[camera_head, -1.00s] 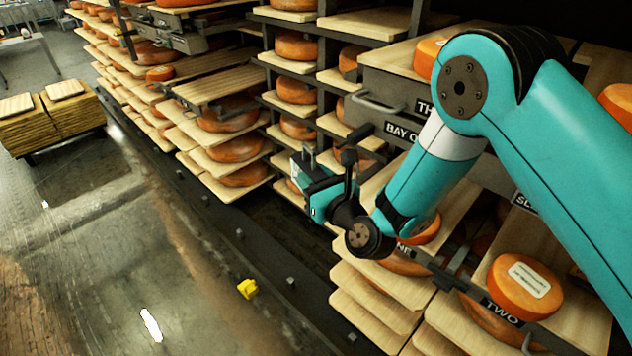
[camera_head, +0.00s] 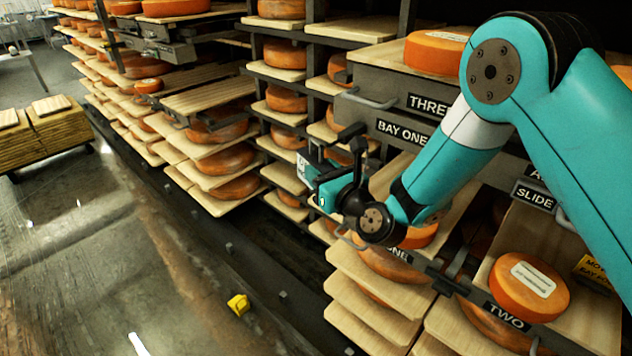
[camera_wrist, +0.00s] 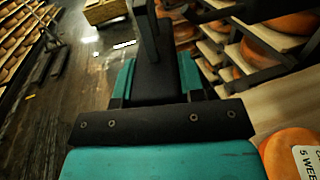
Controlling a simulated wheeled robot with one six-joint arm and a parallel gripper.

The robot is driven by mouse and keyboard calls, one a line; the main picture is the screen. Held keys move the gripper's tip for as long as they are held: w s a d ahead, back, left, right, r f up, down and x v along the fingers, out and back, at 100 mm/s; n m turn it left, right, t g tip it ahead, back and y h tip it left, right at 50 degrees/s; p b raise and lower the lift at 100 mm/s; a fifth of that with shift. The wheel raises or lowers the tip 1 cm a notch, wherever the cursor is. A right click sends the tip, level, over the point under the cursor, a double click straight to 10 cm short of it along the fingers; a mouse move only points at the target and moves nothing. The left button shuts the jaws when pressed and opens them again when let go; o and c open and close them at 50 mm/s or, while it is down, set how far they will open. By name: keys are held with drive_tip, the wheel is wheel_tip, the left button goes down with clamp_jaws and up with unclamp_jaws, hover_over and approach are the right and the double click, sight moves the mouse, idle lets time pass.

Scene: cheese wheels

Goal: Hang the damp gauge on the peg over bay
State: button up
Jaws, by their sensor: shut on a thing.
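My gripper (camera_head: 318,182) is in front of the shelf rack, left of the BAY ONE label (camera_head: 402,131). It is shut on a small pale thing (camera_head: 302,167), which appears to be the damp gauge. Its face is too small to read and partly hidden by the fingers. In the wrist view my gripper (camera_wrist: 152,70) shows as teal and black parts, with a dark upright piece between them; the gauge's face does not show there.
Cheese wheels on boards fill the rack. A wheel with a white label (camera_head: 526,287) sits at the lower right, beside the TWO label (camera_head: 506,315). A drawer handle (camera_head: 370,100) juts out near THREE. A yellow block (camera_head: 238,304) lies on the open floor at left.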

drive_tip(key=shift+w+d+f+b, duration=0.25)
drive_tip(key=shift+w+d+b, duration=0.35)
drive_tip(key=shift+w, duration=0.1)
drive_tip(key=shift+w+d+f+b, duration=0.2)
drive_tip(key=shift+w+d+b, duration=0.35)
drive_tip(key=shift+w+b, duration=0.15)
drive_tip(key=shift+w+d+f+b, duration=0.25)
drive_tip(key=shift+w+d+b, duration=0.3)
drive_tip(key=shift+w, duration=0.2)
drive_tip(key=o, duration=1.1)
drive_tip(key=shift+f, duration=0.1)
